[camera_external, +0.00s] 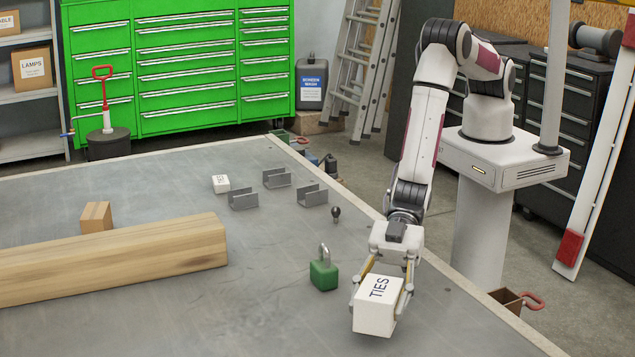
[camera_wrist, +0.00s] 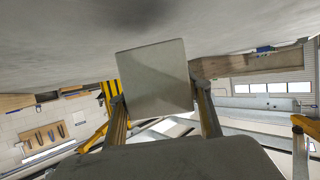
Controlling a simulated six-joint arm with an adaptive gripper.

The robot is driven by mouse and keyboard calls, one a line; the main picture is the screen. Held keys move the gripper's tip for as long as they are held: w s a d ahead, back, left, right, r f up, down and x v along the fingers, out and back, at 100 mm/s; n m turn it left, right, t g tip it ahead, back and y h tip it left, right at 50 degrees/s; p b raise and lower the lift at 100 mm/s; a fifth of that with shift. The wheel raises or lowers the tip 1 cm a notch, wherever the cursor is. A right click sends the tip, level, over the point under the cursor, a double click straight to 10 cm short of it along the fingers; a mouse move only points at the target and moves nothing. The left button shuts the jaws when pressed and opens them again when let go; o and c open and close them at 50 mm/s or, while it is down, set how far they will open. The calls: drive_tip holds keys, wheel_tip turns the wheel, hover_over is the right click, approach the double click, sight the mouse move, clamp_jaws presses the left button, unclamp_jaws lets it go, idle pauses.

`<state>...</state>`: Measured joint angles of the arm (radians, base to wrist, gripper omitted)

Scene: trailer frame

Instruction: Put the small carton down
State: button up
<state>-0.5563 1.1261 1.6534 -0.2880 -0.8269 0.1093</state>
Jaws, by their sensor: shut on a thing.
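The small carton is a white box marked "TIES" (camera_external: 376,308), near the front right of the grey table (camera_external: 270,320). My gripper (camera_external: 378,290) is shut on it, with one finger on each side. The carton looks slightly tilted, and I cannot tell whether its bottom touches the table. In the wrist view the carton (camera_wrist: 156,80) shows as a plain grey face between the two fingers (camera_wrist: 162,105); its lettering is hidden there.
A green padlock (camera_external: 324,274) stands just left of the carton. Several grey brackets (camera_external: 277,178), a small white box (camera_external: 221,184) and a dark knob (camera_external: 336,214) lie farther back. The table front is clear.

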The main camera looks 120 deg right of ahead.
drive_tip(key=shift+f, duration=0.15)
drive_tip(key=shift+f, duration=1.75)
drive_tip(key=shift+f, duration=0.1)
drive_tip(key=o, duration=1.2)
drive_tip(key=shift+d, duration=0.1)
drive_tip(key=shift+v, duration=6)
